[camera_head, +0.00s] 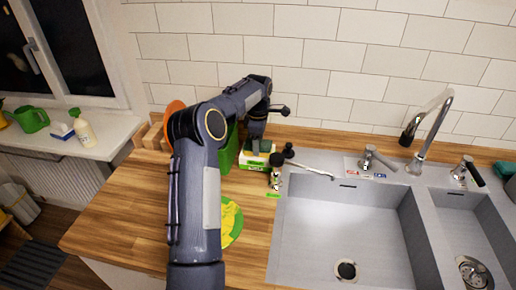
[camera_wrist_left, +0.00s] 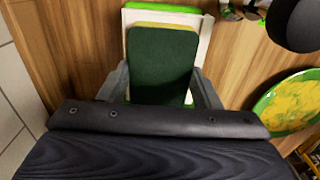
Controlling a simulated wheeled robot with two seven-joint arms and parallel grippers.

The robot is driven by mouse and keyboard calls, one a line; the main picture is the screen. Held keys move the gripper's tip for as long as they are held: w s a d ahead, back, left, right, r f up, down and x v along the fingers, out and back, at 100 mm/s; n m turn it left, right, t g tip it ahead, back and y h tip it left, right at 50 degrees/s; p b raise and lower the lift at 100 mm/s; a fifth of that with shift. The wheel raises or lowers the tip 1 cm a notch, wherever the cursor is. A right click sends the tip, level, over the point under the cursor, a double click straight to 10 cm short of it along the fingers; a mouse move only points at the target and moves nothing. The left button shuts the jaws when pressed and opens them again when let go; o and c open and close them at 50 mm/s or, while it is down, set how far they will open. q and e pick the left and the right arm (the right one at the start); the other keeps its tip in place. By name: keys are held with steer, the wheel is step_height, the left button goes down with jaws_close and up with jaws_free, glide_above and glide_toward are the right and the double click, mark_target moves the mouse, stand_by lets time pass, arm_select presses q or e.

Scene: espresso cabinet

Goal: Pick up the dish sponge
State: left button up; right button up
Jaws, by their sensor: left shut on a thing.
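The dish sponge (camera_wrist_left: 163,62) has a dark green face and a yellow edge. It fills the space between the fingers of my left gripper (camera_wrist_left: 160,88) in the left wrist view, and the fingers are shut on its sides. In the head view my left gripper (camera_head: 257,142) points down at the back of the wooden counter, left of the sink. The sponge is mostly hidden there by the gripper. A white and green item (camera_head: 253,161) shows just below the gripper; whether the sponge still touches it cannot be told. My right gripper is not in view.
A green and yellow plate (camera_head: 230,222) lies on the counter (camera_head: 125,215), partly behind my left arm. Small bottles (camera_head: 276,173) stand right of the gripper, by the sink (camera_head: 340,225). A green item (camera_head: 229,152) stands close on the left. The front left counter is clear.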

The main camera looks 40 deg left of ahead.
arm_select(q)
steer(key=shift+r+p, duration=0.4)
steer(key=shift+r, duration=0.1)
step_height(320, 180, up, 2)
steer(key=shift+r+p, duration=0.2)
steer(key=shift+p, duration=0.85)
steer(key=s+d+r+b, duration=0.3)
steer(key=s+d+r, duration=0.3)
steer(key=s+r, duration=0.3)
steer(key=shift+s+d+r, duration=0.3)
steer(key=shift+s+d, duration=0.1)
steer(key=shift+s, duration=1.25)
